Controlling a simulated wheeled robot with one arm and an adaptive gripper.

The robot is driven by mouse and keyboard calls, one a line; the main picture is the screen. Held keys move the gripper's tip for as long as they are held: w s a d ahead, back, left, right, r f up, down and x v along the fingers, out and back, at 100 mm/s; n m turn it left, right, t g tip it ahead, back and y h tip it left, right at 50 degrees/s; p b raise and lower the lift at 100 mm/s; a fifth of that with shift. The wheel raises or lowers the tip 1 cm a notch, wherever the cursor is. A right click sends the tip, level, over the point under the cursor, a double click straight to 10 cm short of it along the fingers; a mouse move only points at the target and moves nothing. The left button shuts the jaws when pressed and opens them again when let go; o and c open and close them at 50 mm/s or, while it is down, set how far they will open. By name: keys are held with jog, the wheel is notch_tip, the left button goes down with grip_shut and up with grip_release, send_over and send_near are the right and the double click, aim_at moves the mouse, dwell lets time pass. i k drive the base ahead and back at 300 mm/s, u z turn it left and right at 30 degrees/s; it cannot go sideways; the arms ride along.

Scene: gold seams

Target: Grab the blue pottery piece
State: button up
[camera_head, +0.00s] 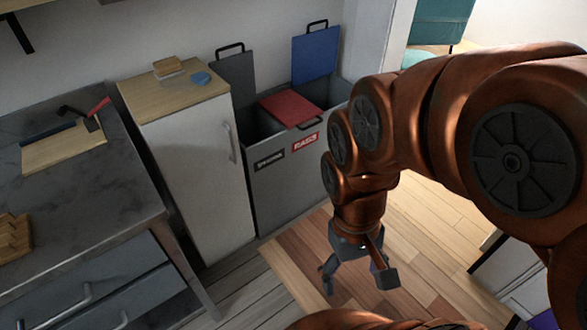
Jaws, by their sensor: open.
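The blue pottery piece (201,78) is a small flat blue shape on the wooden top of the white cabinet (192,155). It lies near the right side of that top, beside a tan block-like object (168,68). My gripper (357,284) is at the lower middle right, pointing down over the wooden floor. Its fingers are spread apart with nothing between them. It is well apart from the blue piece, to its right and lower in the picture.
A grey bin unit (283,180) with raised lids and a red lid (291,107) stands right of the cabinet. A dark counter (100,190) on the left holds a cutting board (62,148) and a red-handled tool (98,107). The floor around my gripper looks clear.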

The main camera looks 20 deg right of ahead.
aim_at(201, 78)
jog(key=u, duration=0.05)
jog(key=k, duration=0.4)
jog(key=u, duration=1.2)
jog(key=i, duration=0.85)
jog(key=z, duration=0.45)
